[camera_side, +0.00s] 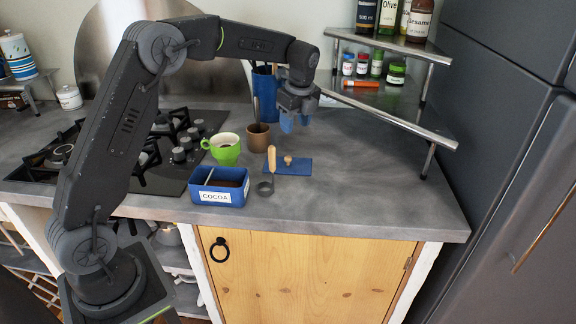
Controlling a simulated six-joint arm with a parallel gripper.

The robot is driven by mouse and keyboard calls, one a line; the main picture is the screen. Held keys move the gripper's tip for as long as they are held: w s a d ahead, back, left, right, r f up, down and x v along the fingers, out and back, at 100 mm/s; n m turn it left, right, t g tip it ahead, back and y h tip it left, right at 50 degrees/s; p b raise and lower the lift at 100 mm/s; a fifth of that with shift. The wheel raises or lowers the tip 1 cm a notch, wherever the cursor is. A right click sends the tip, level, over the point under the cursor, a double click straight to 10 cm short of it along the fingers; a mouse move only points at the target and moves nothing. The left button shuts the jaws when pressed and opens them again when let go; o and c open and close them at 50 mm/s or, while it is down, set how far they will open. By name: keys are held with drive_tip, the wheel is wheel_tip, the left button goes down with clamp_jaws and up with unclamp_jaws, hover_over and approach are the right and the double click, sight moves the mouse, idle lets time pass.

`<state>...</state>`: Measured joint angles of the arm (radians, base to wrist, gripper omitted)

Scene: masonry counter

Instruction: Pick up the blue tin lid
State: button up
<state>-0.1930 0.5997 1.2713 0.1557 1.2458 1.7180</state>
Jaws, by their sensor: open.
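The blue tin lid (301,171) lies flat on the grey counter, a thin blue rectangle with a pale wooden knob (288,160) on top. My gripper (296,121) is open and empty, with its blue fingertips pointing down. It hangs above the counter and shows higher in the picture than the lid, clear of it. The open blue tin (219,196), labelled COCOA, sits to the left of the lid with brown contents inside. A small scoop or measure with an upright wooden handle (272,158) stands between the tin and the lid, close to the lid's left side.
A green cup (225,150) and a brown cup (257,138) stand behind the tin. A tall blue container (265,95) with utensils is behind them. A gas hob (165,150) lies left; a metal corner shelf (390,100) with jars and bottles stands right. The counter right of the lid is clear.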

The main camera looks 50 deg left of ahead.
hover_over(288, 157)
drive_tip(key=d, duration=0.1)
drive_tip(key=f, duration=0.6)
drive_tip(key=shift+w+d+f, duration=0.15)
drive_tip(key=shift+w+d, duration=0.05)
drive_tip(key=shift+s+a+f, duration=0.1)
drive_tip(key=shift+a+f, duration=0.1)
drive_tip(key=shift+f, duration=0.65)
drive_tip(key=shift+s+a+f, duration=0.1)
drive_tip(key=shift+a+f, duration=0.1)
drive_tip(key=shift+f, duration=0.65)
drive_tip(key=shift+s+a+f, duration=0.1)
drive_tip(key=shift+a+f, duration=0.1)
drive_tip(key=shift+f, duration=0.65)
drive_tip(key=shift+c, duration=0.2)
clamp_jaws()
